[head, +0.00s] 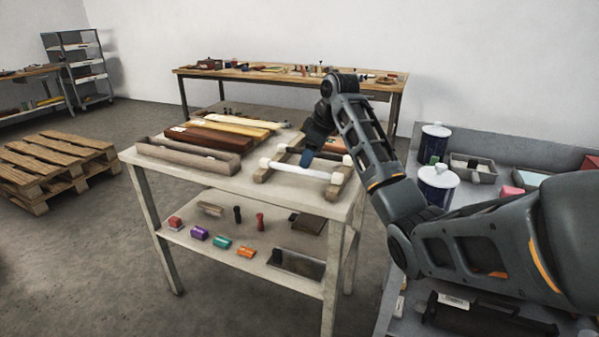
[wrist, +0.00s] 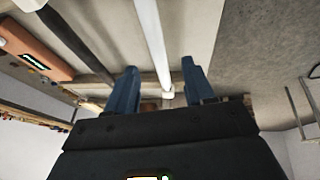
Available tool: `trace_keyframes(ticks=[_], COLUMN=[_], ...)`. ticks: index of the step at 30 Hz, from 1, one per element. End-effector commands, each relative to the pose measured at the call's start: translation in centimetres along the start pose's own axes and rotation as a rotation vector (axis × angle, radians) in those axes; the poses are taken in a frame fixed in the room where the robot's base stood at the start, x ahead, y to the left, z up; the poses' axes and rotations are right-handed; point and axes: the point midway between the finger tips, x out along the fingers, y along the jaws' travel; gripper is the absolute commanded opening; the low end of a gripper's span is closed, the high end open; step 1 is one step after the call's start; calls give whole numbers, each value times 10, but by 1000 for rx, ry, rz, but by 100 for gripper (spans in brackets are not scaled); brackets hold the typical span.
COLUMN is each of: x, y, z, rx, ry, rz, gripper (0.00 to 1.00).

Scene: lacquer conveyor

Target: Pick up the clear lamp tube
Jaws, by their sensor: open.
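A milky white tube (head: 312,173) with white end caps lies across a wooden cradle (head: 263,175) on the table's right side. In the wrist view this white tube (wrist: 153,40) runs up the picture between the fingers. My gripper (head: 308,160) is open and low over it; the wrist view shows both blue fingers (wrist: 155,82) apart, one each side of the tube, and I see no grip. Behind it a second white end cap (head: 283,148) shows. In the wrist view a dark, perhaps see-through bar (wrist: 75,45) lies to the left; I cannot tell surely that it is the clear tube.
A long grey trough (head: 188,157) and several wooden boards (head: 215,137) lie left on the table. An orange block (wrist: 35,48) lies beyond the dark bar. Small coloured parts sit on the lower shelf (head: 185,237). A grey bench with lidded pots (head: 437,186) stands right.

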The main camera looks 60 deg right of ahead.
Motion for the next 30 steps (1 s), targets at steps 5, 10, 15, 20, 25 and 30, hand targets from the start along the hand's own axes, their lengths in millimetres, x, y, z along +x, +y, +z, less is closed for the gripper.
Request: trace_keyframes(ticks=[5,10,15,20,25,30], x=[19,44,56,56,56,56], y=[1,3,2,2,2,2], z=[-4,-7,-7,-7,-7,-7], rx=[0,0,0,0,0,0], ry=[-1,0,1,2,2,2], rz=[-1,-1,0,1,1,1], gripper=[53,53,53,53,42,25])
